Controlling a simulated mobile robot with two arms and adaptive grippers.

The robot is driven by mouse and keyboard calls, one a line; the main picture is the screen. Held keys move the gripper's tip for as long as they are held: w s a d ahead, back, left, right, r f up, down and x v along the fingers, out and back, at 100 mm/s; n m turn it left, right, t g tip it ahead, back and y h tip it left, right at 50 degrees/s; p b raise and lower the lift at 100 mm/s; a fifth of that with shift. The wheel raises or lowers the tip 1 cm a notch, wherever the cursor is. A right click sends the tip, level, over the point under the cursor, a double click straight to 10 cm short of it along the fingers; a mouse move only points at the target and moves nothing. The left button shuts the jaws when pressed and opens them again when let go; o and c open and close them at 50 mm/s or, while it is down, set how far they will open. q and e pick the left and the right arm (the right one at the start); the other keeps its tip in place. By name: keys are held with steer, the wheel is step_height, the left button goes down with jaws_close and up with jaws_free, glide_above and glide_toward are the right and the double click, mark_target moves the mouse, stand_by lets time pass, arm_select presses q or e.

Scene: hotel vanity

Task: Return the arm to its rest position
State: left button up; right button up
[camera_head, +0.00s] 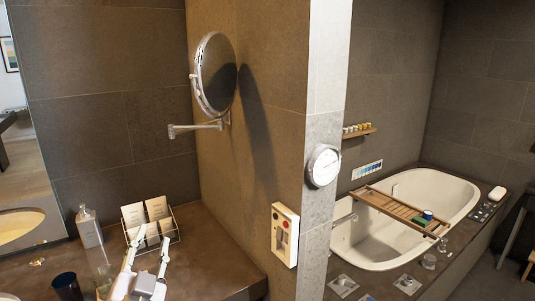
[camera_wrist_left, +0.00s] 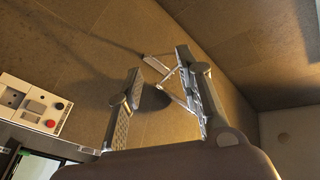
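My left gripper (camera_head: 148,254) is low in the head view, over the vanity counter (camera_head: 213,238) and in front of the wire rack of cards in that picture. In the left wrist view its two fingers (camera_wrist_left: 158,75) stand apart with nothing held between them. The fingers point up toward the tiled wall. My right gripper is in neither view.
A wire rack with cards (camera_head: 150,222) and a soap bottle (camera_head: 89,228) stand near the left gripper. A dark cup (camera_head: 67,287) is at lower left. A round mirror (camera_head: 214,75) juts from the wall. A switch panel (camera_head: 285,236) is on the wall at right.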

arm_select(q)
steer(key=s+f+n+g, duration=0.2)
steer(key=s+f+g, duration=0.35)
steer(key=f, duration=0.55)
steer(key=s+f+n+g, duration=0.1)
steer(key=s+f+g, duration=0.3)
steer(key=s+f, duration=0.55)
steer(key=s+d+f+g+h, duration=0.3)
steer(key=s+f+g, duration=0.4)
steer(key=s+f, duration=0.6)
step_height(320, 180, down, 25)
steer(key=s+g, duration=0.1)
steer(key=s+a+f+g+b, duration=0.1)
steer(key=s+a+f, duration=0.2)
steer(key=s+f, duration=1.4)
steer(key=shift+a+f+y, duration=0.15)
steer(key=shift+a+y, duration=0.05)
steer(key=shift+y, duration=0.1)
steer(key=shift+s, duration=0.25)
